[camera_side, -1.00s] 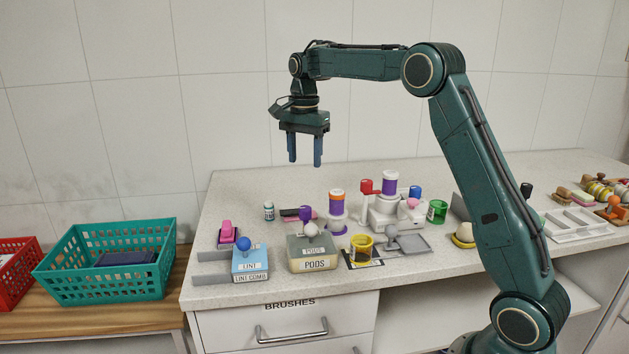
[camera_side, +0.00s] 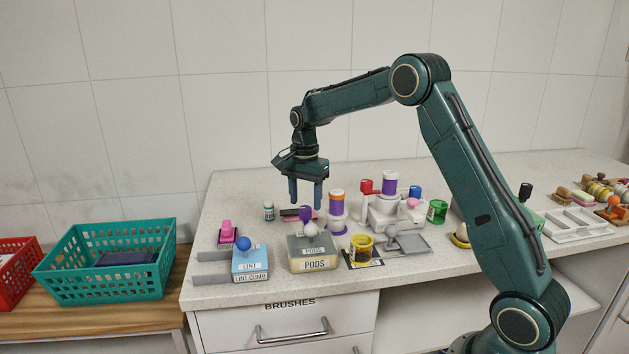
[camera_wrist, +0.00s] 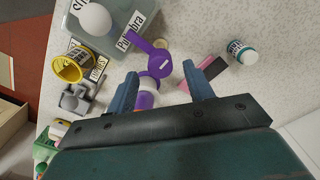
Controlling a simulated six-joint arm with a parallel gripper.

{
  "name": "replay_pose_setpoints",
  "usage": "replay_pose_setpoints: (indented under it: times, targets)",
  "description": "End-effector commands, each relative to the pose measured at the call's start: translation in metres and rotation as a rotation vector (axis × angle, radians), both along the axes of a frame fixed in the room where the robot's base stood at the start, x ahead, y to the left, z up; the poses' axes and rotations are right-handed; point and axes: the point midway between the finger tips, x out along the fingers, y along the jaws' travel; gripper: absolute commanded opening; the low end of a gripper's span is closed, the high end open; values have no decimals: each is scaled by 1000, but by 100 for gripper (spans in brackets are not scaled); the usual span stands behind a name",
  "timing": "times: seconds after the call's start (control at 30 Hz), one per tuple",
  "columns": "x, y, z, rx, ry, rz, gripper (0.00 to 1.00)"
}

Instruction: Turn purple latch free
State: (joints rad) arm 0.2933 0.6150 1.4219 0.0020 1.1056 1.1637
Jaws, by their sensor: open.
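The purple latch (camera_side: 305,213) shows in the side view as a small upright purple tab behind the grey PODS box (camera_side: 313,253). In the wrist view a flat purple piece, which looks like the latch (camera_wrist: 158,61), has a round disc and an arm pointing to the upper left. My gripper (camera_side: 306,205) points down with its two blue fingers apart and nothing between them. In the side view the fingertips overlap the latch's top, but I cannot tell the height gap.
A purple-banded jar with an orange lid (camera_side: 337,203) stands close on the right. A yellow cup (camera_side: 361,249) and the blue LINT box (camera_side: 249,265) stand nearer the front. The back left counter is clear.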

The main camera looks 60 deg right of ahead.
Motion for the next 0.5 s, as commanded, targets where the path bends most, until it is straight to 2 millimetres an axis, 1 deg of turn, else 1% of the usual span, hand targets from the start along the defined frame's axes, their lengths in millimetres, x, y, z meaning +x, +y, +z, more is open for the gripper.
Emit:
replay_pose_setpoints:
  times: [0.03,0.1,0.2,0.5]
  targets:
    - [0,0,-6,1,2,0,52]
    - [0,0,-13,1,3,0,52]
    - [0,0,-19,0,1,0,52]
    - [0,0,-23,0,0,0,52]
